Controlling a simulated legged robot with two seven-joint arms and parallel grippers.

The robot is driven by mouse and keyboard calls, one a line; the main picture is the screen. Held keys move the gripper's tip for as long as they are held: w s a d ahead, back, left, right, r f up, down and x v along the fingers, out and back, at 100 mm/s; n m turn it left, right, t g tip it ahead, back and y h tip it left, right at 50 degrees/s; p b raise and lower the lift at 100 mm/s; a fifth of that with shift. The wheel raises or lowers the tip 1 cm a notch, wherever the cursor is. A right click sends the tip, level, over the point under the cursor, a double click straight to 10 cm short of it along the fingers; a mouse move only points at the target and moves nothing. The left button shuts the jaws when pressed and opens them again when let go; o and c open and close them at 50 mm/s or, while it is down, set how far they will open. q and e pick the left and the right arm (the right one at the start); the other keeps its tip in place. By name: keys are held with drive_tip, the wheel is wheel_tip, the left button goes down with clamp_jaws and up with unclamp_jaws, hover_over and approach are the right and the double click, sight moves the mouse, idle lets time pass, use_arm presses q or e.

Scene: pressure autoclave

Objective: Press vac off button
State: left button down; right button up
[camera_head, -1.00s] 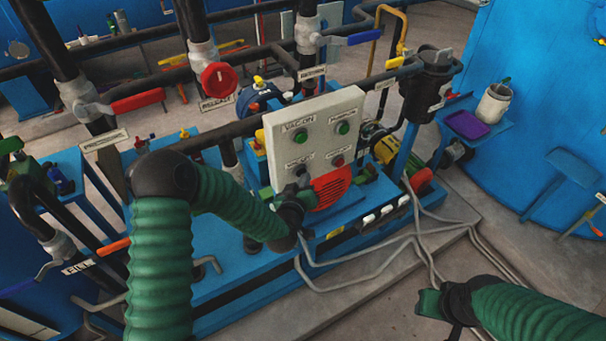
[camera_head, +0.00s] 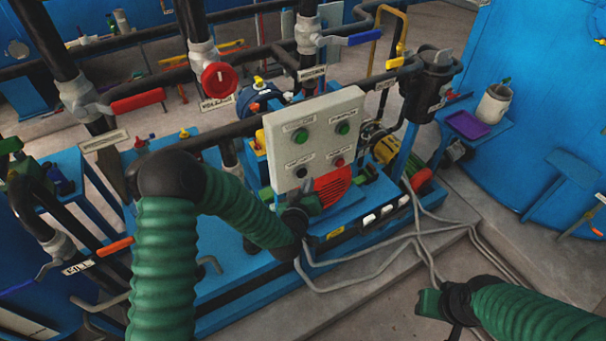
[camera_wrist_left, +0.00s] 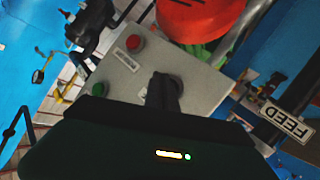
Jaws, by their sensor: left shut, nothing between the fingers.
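The light grey control panel (camera_head: 318,130) stands upright mid-view, with two green buttons on top and two below. The lower-left button (camera_head: 301,172), under a blurred label, looks dark. The lower-right button (camera_head: 339,162) is red. My left gripper (camera_head: 297,208) is shut and empty, just below and in front of the panel's lower-left part. In the left wrist view its closed fingers (camera_wrist_left: 163,88) overlap the panel (camera_wrist_left: 180,75), hiding part of it; a red button (camera_wrist_left: 134,42) and a green one (camera_wrist_left: 100,88) show beside them. Contact cannot be told. My right gripper (camera_head: 432,303) is low at right, its opening unclear.
A red slotted cover (camera_head: 332,186) is close beside the left gripper, below the panel. Pipes with a red handwheel (camera_head: 217,76) run behind. Grey cables (camera_head: 420,235) cross the base and floor at right. A FEED sign (camera_wrist_left: 285,122) shows in the wrist view.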

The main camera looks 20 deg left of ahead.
use_arm(q)
drive_tip(key=s+d, duration=0.3)
drive_tip(key=shift+s+d, duration=0.15)
drive_tip(key=shift+d, duration=0.05)
idle(0.8)
drive_tip(key=s+a+m+g, duration=0.2)
drive_tip(key=s+g, duration=0.2)
drive_tip(key=s, duration=0.4)
drive_tip(key=s+a+m+g+b, duration=0.1)
drive_tip(key=s+a+m+g, duration=0.1)
drive_tip(key=s, duration=0.6)
drive_tip(key=s+a+m+g, duration=0.2)
drive_tip(key=s+a+g, duration=0.2)
drive_tip(key=s+g, duration=0.2)
drive_tip(key=shift+s+h+b, duration=0.3)
drive_tip(key=shift+s+b, duration=0.1)
drive_tip(key=shift+s, duration=0.8)
